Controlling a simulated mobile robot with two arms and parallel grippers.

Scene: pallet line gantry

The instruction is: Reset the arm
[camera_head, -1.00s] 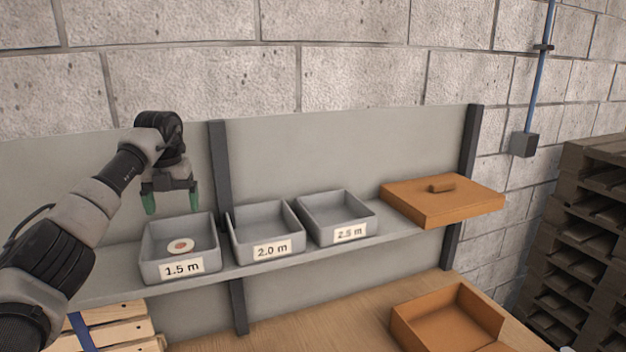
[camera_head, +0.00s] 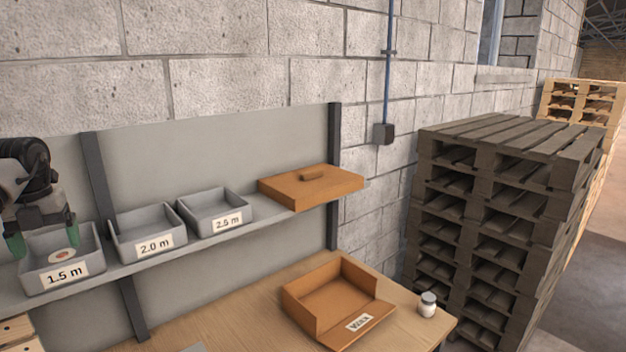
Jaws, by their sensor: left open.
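My left gripper (camera_head: 44,246) is at the left edge of the head view, pointing down with its green fingertips apart. It is empty, and in the picture it overlaps the left part of the grey bin labelled 1.5 m (camera_head: 88,268). A round light disc with a reddish centre (camera_head: 65,256) lies in that bin. I cannot tell how high the fingertips are above the bin. Most of my left arm is outside the picture. My right gripper is not in view.
Empty grey bins labelled 2.0 m (camera_head: 124,247) and 2.5 m (camera_head: 204,230) share the shelf with an orange lid (camera_head: 290,192). An open orange box (camera_head: 300,312) and a small white jar (camera_head: 427,304) stand on the wooden table (camera_head: 240,318). Dark stacked pallets (camera_head: 480,200) rise at right.

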